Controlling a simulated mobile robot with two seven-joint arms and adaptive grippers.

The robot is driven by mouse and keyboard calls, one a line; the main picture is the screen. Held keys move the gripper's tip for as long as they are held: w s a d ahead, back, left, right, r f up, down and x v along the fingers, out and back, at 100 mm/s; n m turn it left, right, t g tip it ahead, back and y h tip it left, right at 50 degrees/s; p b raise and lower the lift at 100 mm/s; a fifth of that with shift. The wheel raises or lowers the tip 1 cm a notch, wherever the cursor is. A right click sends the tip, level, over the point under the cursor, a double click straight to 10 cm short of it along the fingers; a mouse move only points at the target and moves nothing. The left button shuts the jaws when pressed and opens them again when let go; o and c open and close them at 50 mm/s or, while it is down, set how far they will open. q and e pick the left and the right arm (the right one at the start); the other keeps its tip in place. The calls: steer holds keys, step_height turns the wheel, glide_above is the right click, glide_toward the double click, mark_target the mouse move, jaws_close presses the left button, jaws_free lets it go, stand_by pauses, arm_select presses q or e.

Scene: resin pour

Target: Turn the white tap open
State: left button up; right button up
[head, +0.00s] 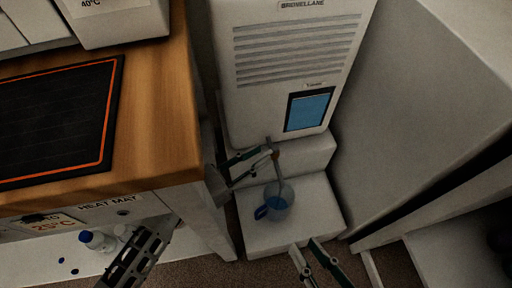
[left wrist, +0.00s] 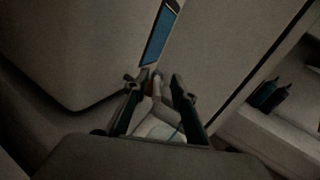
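The white tap (head: 277,160) is on the lower front of a white dispenser (head: 228,101) and looks greyish in the dim light. A clear jug with a blue handle (head: 281,196) stands below it on a white step. My left gripper (head: 263,161) is at the tap, its fingers apart. In the left wrist view the tap (left wrist: 157,90) shows between the two fingers (left wrist: 158,80), with a small reddish spot near its top; contact cannot be told. My right gripper (head: 303,245) is open and empty in front of the step.
A wooden bench (head: 155,125) with a black, orange-edged mat (head: 55,120) stands to the left. A bottle with a blue cap (head: 97,240) is on its lower shelf. A large grey cabinet (head: 425,110) stands close on the right.

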mark_target(256, 160)
arm_select(q)
step_height(256, 160, up, 9)
steer(key=shift+f, duration=0.2)
